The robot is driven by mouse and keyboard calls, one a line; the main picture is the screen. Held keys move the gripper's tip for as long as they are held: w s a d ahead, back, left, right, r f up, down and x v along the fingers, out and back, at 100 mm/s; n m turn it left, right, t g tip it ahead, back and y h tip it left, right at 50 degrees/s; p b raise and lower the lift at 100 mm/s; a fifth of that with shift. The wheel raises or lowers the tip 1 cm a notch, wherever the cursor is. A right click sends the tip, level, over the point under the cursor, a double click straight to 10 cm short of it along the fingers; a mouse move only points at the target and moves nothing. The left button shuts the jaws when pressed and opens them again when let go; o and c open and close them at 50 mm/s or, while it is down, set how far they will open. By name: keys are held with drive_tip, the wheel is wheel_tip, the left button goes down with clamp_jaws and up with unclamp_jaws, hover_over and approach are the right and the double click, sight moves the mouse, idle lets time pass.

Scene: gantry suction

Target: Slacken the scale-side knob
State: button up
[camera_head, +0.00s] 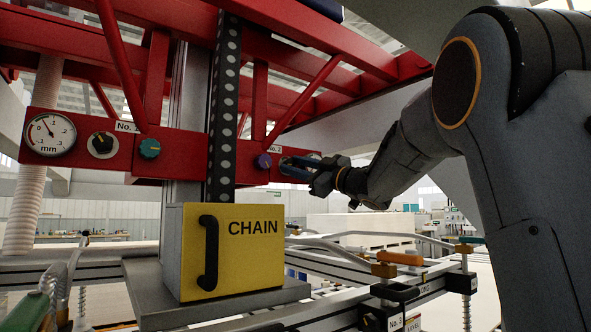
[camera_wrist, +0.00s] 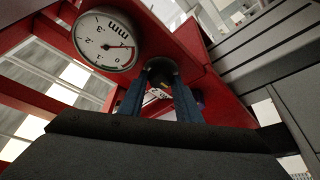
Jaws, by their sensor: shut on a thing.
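My gripper (camera_head: 288,166) reaches from the right to the red panel (camera_head: 190,165). In the wrist view, its blue fingers (camera_wrist: 160,82) are shut on a dark round knob (camera_wrist: 161,68). This knob sits beside a white dial marked mm (camera_wrist: 105,40). The fingers hide part of the knob, and its marking is unclear. In the head view, my gripper hides the held knob. A purple knob (camera_head: 263,161) is just left of my fingertips, near the No. 2 label (camera_head: 274,149), apart from the grip.
The panel's left part has another mm dial (camera_head: 50,133), a black knob (camera_head: 102,145) and a teal knob (camera_head: 149,148). A yellow CHAIN box (camera_head: 237,250) stands below. Red braces (camera_head: 303,98) run above. Rails and clamps (camera_head: 400,258) lie below my arm.

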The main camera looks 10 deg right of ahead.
drive_tip(key=shift+n+g+y, duration=0.4)
drive_tip(key=shift+n+g, duration=0.3)
drive_tip(key=shift+n, duration=0.9)
drive_tip(key=o, duration=1.1)
drive_tip(key=shift+c, duration=0.2)
drive_tip(key=shift+s+d, duration=0.1)
drive_tip(key=b+v, duration=0.2)
drive_tip(key=v, duration=0.5)
drive_tip(key=shift+s+d+b, duration=0.15)
drive_tip(key=shift+s+b, duration=0.05)
drive_tip(key=shift+b, duration=0.1)
drive_tip(key=shift+f, duration=0.1)
